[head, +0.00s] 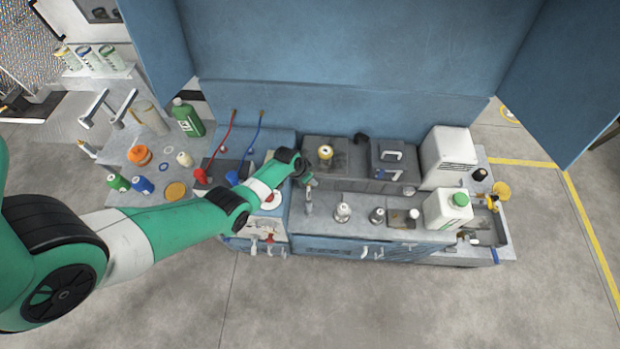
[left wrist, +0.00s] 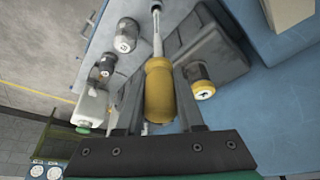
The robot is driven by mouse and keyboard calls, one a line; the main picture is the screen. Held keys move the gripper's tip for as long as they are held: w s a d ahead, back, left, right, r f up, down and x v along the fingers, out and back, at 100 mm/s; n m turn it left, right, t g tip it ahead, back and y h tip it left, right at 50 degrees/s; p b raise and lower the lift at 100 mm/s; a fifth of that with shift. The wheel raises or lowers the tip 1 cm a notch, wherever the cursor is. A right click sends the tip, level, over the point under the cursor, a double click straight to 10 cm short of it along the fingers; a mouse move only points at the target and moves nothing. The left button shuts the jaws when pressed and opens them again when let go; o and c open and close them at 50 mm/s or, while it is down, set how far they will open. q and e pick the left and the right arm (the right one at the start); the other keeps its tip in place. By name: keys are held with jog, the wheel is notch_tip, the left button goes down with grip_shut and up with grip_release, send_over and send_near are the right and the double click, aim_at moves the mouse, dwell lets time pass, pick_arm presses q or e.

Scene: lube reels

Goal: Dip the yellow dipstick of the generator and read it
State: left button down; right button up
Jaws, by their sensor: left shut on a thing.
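My left gripper (head: 308,180) is over the bench in front of a dark grey block (head: 346,158). In the left wrist view the gripper (left wrist: 158,105) is shut on a yellow handle (left wrist: 160,88) with a thin metal rod (left wrist: 157,35), seemingly the yellow dipstick. The rod points away from the camera; I cannot tell whether its tip is in anything, and no reading is legible. A separate yellow-topped cap (head: 325,152) stands on the dark block and also shows in the left wrist view (left wrist: 203,89). I cannot tell which unit is the generator. My right gripper is not in view.
Silver-grey fittings (head: 342,212) line the bench front. A white jug with a green cap (head: 448,210) and a white box (head: 448,155) are to the right. A blue panel rises behind.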

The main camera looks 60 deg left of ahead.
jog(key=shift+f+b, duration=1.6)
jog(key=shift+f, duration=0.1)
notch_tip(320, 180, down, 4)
jog(key=b, duration=0.4)
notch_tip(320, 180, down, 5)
jog(key=b, duration=0.5)
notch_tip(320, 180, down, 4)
jog(key=b, duration=0.3)
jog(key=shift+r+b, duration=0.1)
jog(key=shift+b, duration=0.25)
